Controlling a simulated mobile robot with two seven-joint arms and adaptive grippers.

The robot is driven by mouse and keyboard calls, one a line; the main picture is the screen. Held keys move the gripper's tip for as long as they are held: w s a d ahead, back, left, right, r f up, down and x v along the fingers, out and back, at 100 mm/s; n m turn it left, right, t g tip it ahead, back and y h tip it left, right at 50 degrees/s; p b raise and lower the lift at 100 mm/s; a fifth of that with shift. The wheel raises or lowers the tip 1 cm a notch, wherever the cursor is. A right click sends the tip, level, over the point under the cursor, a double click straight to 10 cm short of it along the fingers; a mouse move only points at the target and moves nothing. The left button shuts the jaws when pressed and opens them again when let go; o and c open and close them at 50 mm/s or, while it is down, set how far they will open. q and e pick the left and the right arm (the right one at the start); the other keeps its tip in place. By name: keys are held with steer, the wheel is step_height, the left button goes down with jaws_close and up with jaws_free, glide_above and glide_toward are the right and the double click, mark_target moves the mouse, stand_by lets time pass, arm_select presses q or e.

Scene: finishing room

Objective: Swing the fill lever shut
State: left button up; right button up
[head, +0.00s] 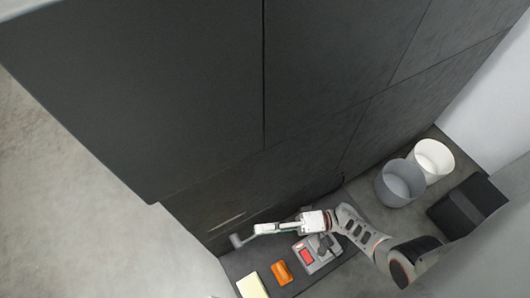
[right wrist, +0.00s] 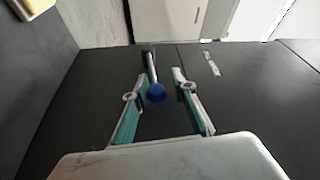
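A lever (right wrist: 150,65) with a dark stem and a round blue knob (right wrist: 156,93) shows in the right wrist view; I take it to be the fill lever. My right gripper (right wrist: 160,84) is open, with one finger on each side of the lever and visible gaps beside the knob. In the head view my right gripper (head: 258,229) is low in the middle, reaching left beside the dark panel. A small grey cylindrical part (head: 236,241) sits just beyond its fingertips. I cannot tell how far the lever is swung. My left gripper is not in view.
Below my right arm, a dark surface (head: 240,264) holds a grey device (head: 325,263) with a red top, an orange block (head: 281,273) and a pale yellow block (head: 252,286). A grey bin (head: 400,184), white bin (head: 434,158) and black box (head: 467,206) stand at right.

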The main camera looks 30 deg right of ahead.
steer(key=shift+s+r, duration=0.1)
steer(key=shift+r, duration=4.05)
